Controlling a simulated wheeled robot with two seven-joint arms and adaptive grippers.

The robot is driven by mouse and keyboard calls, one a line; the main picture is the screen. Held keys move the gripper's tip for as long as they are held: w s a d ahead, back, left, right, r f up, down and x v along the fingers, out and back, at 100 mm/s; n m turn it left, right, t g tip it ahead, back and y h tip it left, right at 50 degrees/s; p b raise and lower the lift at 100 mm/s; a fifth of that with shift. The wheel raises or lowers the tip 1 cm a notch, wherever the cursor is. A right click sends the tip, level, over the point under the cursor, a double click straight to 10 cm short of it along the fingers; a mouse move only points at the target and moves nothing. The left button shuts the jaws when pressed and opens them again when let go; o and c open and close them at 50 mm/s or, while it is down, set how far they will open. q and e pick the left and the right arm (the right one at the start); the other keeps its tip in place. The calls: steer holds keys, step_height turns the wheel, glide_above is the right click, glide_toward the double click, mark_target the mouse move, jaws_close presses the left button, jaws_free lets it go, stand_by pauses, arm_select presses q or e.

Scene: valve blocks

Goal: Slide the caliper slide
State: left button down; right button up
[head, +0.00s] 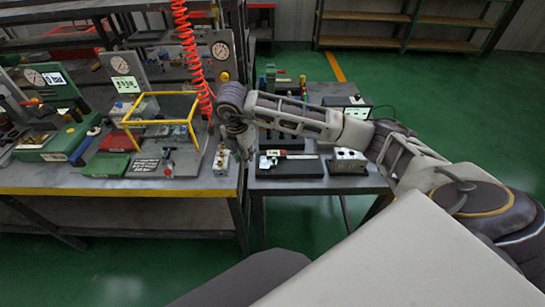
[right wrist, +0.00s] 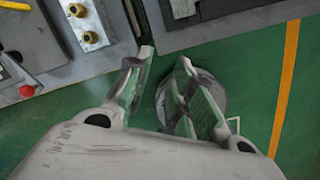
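What looks like the caliper, a pale bar with a small red mark (head: 285,155), lies on a dark block (head: 290,168) on the right-hand table in the head view. My right gripper (head: 244,152) hangs just left of it, over the gap between the two tables, apart from the caliper. In the right wrist view its two green-lined fingers (right wrist: 160,95) are spread, with nothing between them but floor and a round grey shape behind. The caliper's slide is too small to make out. My left gripper is not in view.
A grey block with brass fittings (right wrist: 85,22) stands at the left table's edge. A white box with knobs (head: 347,160) is right of the caliper block. Green floor is clear.

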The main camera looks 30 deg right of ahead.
steer(key=d+r+m+h, duration=0.2)
steer(key=d+r+h, duration=0.1)
steer(key=d, duration=0.4)
steer(key=shift+w+r+m, duration=0.15)
steer(key=shift+w+m, duration=0.15)
steer(key=shift+w, duration=0.1)
steer(key=shift+d, duration=0.15)
